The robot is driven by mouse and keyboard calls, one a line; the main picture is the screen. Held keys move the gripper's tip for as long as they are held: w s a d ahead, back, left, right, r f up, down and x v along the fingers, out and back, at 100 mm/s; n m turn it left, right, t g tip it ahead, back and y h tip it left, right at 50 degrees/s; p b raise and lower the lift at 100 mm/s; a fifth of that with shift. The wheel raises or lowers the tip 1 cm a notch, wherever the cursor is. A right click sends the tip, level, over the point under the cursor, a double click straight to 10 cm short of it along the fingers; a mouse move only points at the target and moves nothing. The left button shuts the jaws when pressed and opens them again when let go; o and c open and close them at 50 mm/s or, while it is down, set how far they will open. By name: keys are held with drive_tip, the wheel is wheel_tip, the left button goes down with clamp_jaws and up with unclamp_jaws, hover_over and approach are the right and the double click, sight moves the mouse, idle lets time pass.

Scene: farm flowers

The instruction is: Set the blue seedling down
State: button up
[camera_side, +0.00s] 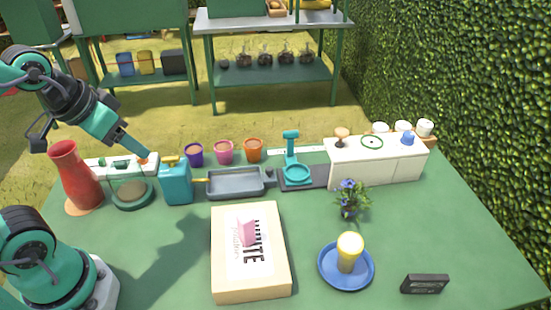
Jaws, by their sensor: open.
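The blue seedling (349,198) has small blue flowers and green leaves. It stands upright on the green table, right of the middle, behind the blue plate; its base is partly hidden by leaves. My gripper (143,158) is at the far left, above the table near the teal jug and the glass-walled dish. It is open with nothing visible in it, and it is well apart from the seedling.
A cream box (250,285) lies front centre, and a black cassette-like block (424,284) lies front right. A red vase (75,175), teal jug (175,184) and grey tray (232,190) stand left and behind.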

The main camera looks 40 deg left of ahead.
drive_tip(key=c, duration=0.6)
drive_tip(key=shift+w+d+r, duration=0.1)
drive_tip(key=shift+w+d, duration=0.1)
drive_tip(key=shift+w, duration=0.25)
drive_tip(key=c, duration=0.7)
drive_tip(key=w+d+m, duration=0.2)
drive_tip(key=w+d, duration=0.3)
drive_tip(key=w, duration=0.3)
drive_tip(key=shift+r+g+h, duration=0.15)
drive_tip(key=shift+g+h, duration=0.25)
drive_tip(key=w+d+f+m, duration=0.1)
drive_tip(key=w+d+f, duration=0.3)
drive_tip(key=d, duration=0.3)
drive_tip(key=w+d+f+m+g, duration=0.1)
drive_tip(key=w+d+f, duration=0.4)
drive_tip(key=d, duration=0.2)
drive_tip(key=w+d+f+m+h, duration=0.1)
drive_tip(key=w+d+f+m, duration=0.1)
drive_tip(key=w+d+f, duration=0.2)
drive_tip(key=d, duration=0.3)
drive_tip(key=shift+w+d+f+g, duration=0.3)
drive_tip(key=shift+d+f+g, duration=0.05)
drive_tip(key=shift+f+g, duration=0.05)
